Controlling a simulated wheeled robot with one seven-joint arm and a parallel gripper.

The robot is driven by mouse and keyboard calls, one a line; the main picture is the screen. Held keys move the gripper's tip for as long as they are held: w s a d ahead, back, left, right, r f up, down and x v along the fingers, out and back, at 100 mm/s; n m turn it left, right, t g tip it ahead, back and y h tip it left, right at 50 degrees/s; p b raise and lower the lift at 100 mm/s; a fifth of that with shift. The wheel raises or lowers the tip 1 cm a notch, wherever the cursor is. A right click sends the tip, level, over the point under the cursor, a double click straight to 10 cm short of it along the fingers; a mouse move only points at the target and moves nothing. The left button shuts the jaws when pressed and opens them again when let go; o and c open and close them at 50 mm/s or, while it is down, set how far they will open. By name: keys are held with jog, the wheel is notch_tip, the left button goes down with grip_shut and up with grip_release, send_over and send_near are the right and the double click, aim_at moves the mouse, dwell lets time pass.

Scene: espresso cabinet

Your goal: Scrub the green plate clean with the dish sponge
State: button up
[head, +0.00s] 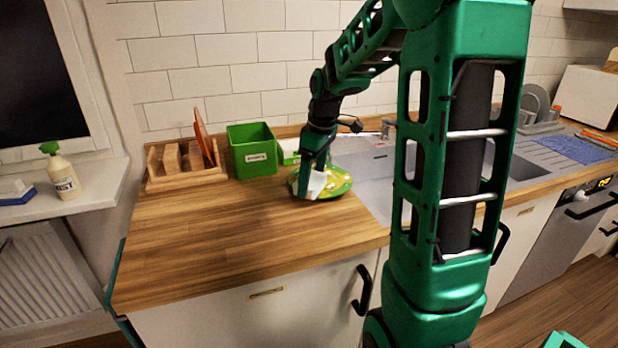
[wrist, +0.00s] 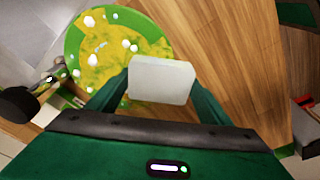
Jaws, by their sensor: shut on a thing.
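The green plate (wrist: 75,38) lies on the wooden counter beside the sink, with yellow smears and white foam spots on its face. It also shows in the head view (head: 338,188), partly hidden by my gripper. My gripper (head: 314,180) points down over the plate. It is shut on a whitish sponge (wrist: 162,80), held between the fingers at the plate's edge in the wrist view. The sponge shows as a small pale patch in the head view (head: 316,184). I cannot tell whether it touches the plate.
A green box (head: 252,150) and a wooden rack (head: 185,165) stand behind and left of the plate. The sink (head: 365,160) and its tap are to the right. The wooden counter (head: 230,235) in front is clear. A spray bottle (head: 63,173) stands on the windowsill.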

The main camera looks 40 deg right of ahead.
jog(key=shift+f, duration=0.5)
